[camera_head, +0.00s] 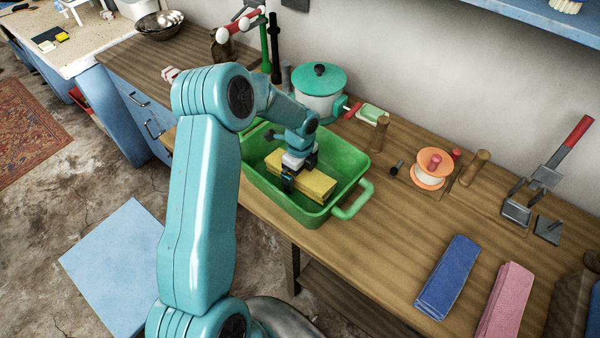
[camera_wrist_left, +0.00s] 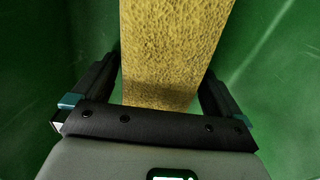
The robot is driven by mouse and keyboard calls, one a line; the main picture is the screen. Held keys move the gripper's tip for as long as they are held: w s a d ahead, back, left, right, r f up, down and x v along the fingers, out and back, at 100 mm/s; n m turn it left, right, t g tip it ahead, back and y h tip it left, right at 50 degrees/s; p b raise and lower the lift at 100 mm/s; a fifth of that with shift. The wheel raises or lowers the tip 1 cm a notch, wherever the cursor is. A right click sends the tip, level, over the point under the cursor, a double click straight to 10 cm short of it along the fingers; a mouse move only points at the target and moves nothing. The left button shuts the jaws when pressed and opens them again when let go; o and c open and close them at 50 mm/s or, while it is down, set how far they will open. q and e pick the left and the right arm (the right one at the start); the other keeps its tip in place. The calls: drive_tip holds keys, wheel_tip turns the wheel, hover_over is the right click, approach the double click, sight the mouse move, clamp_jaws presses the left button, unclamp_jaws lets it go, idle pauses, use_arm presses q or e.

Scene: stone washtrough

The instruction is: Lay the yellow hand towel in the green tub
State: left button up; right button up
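The green tub (camera_head: 352,204) stands on the wooden counter; its green wall also fills the sides of the left wrist view (camera_wrist_left: 275,75). The folded yellow hand towel (camera_head: 318,184) is inside the tub, low between its walls. Whether it rests fully on the floor is hard to tell. My left gripper (camera_head: 299,176) reaches down into the tub, straddling the towel. In the left wrist view the towel (camera_wrist_left: 170,50) fills the space between my fingertips, which appear to touch its two sides. My right gripper is not in view.
A white pot with a teal lid (camera_head: 320,80) stands close behind the tub. A blue towel (camera_head: 448,275) and a pink towel (camera_head: 505,300) lie on the right of the counter. An orange-and-white spool (camera_head: 430,170) and wooden pegs stand behind. Bare counter lies right of the tub.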

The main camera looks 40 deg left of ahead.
use_arm(q)
drive_tip(key=shift+r+p, duration=0.3)
drive_tip(key=shift+r, duration=0.1)
wheel_tip(320, 180, up, 12)
drive_tip(key=b, duration=0.1)
drive_tip(key=shift+f+b, duration=0.15)
drive_tip(key=shift+b, duration=0.15)
